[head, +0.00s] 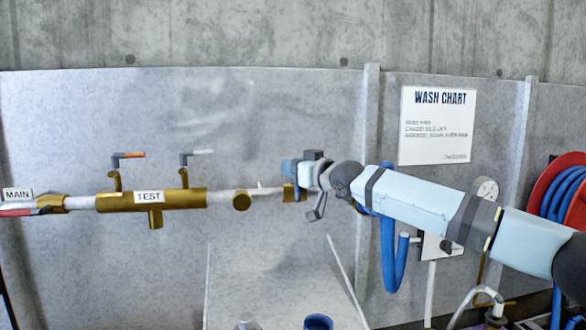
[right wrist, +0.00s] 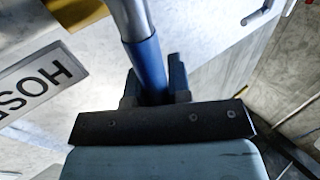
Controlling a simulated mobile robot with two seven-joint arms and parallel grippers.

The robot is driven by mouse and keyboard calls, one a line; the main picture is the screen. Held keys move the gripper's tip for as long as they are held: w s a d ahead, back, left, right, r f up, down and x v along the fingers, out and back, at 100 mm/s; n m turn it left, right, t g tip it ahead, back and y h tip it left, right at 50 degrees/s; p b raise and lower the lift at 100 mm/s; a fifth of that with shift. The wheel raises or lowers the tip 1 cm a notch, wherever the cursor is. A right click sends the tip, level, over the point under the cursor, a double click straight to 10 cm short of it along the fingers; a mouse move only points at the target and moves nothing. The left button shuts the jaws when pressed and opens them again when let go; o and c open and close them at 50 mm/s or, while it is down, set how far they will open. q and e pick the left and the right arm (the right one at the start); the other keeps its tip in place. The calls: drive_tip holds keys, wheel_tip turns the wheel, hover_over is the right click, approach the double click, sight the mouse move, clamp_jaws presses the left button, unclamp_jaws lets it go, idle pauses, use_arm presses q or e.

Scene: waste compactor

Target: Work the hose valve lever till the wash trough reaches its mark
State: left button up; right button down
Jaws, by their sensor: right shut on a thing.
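My right gripper (head: 297,178) is at the right end of the brass-and-grey pipe (head: 228,197), in the middle of the head view. In the right wrist view, my right gripper (right wrist: 154,88) is shut on a blue-sleeved lever (right wrist: 147,58) with a grey metal shaft. A label beginning "HOS" (right wrist: 35,83) lies to the left of the lever; its end is cut off. In the head view my gripper mostly hides the hose valve. A pale sloping panel (head: 265,285) stands below; I cannot tell whether it belongs to the trough. No water level or mark is readable. My left gripper is out of view.
Brass valves with an orange-handled lever (head: 130,156) and a grey-handled lever (head: 198,152) stand left, near the "TEST" label (head: 149,197) and "MAIN" label (head: 17,194). A wash chart (head: 437,125), gauge (head: 486,190), blue hose (head: 389,262) and red reel (head: 562,185) are right.

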use_arm(q)
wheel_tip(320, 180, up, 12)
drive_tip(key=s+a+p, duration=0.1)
drive_tip(key=p, duration=1.8)
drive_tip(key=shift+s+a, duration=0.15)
use_arm(e)
drive_tip(key=shift+s+a+f+n+g+h, duration=0.15)
drive_tip(key=shift+a+f+n+g+h, duration=0.2)
drive_tip(key=shift+a+n+h, duration=0.4)
drive_tip(key=shift+s+a+f+n+g+h, duration=0.1)
drive_tip(key=shift+a+f+n+g+h, duration=0.2)
drive_tip(key=shift+a+n+h, duration=0.45)
drive_tip(key=shift+s+a+f+n+g+h, duration=0.15)
drive_tip(key=shift+a+f+n+g+h, duration=0.3)
drive_tip(key=shift+n, duration=0.55)
drive_tip(key=shift+a, duration=0.1)
drive_tip(key=c, duration=1.1)
unclamp_jaws()
drive_tip(key=shift+o, duration=0.2)
drive_tip(key=shift+s+r, duration=0.1)
drive_tip(key=shift+s, duration=0.05)
use_arm(q)
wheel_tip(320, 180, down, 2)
drive_tip(key=shift+b, duration=0.7)
use_arm(e)
drive_tip(key=v, duration=1.3)
drive_tip(key=shift+s+d, duration=0.25)
drive_tip(key=shift+d, duration=0.05)
